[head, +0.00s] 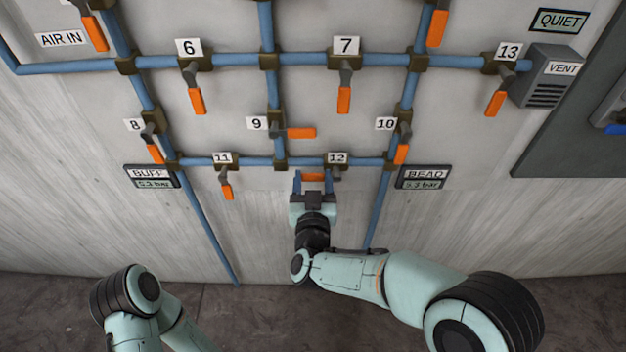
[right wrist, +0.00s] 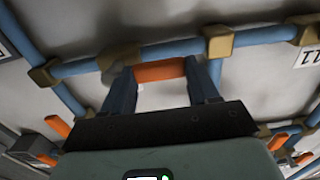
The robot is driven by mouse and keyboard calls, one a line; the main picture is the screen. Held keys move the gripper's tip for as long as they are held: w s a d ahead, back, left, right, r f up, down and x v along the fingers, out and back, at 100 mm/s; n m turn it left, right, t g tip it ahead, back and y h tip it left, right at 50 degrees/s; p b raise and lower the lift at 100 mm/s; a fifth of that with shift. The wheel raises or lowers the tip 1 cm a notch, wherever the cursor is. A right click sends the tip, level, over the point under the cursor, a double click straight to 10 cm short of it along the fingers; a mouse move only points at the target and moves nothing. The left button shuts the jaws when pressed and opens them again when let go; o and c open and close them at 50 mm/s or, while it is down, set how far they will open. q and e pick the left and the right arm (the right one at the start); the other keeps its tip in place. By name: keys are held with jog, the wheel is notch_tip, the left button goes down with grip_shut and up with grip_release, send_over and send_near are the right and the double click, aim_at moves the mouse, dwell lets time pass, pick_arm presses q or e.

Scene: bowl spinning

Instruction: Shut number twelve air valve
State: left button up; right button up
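The number twelve valve (head: 337,172) is on the short horizontal blue pipe low on the wall, under its "12" label (head: 337,158). Its orange handle (head: 313,177) points left, along the pipe. My right gripper (head: 312,183) is open at the handle, with one finger near each end of it. In the right wrist view the orange handle (right wrist: 160,71) spans the gap between the two dark fingers. I cannot tell whether either finger touches it. Part of the valve body is hidden behind the right finger. My left gripper is out of view; only part of that arm shows.
Number 11 valve's handle (head: 227,192) hangs down to the left. Number 9's handle (head: 301,133) points right, just above. Number 10's handle (head: 401,154) is close on the right.

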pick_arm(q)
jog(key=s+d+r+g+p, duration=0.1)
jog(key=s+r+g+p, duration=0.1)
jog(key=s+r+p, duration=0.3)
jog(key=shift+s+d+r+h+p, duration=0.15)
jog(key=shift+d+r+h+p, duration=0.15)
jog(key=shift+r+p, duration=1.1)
pick_arm(e)
jog(key=d+f+n, duration=0.4)
jog(key=f+n, duration=0.2)
jog(key=n, duration=1.2)
jog(key=shift+d, duration=0.4)
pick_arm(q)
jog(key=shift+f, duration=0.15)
pick_arm(e)
jog(key=o, duration=1.5)
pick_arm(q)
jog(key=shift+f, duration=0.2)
pick_arm(e)
jog(key=s, duration=1.3)
jog(key=shift+s, duration=0.25)
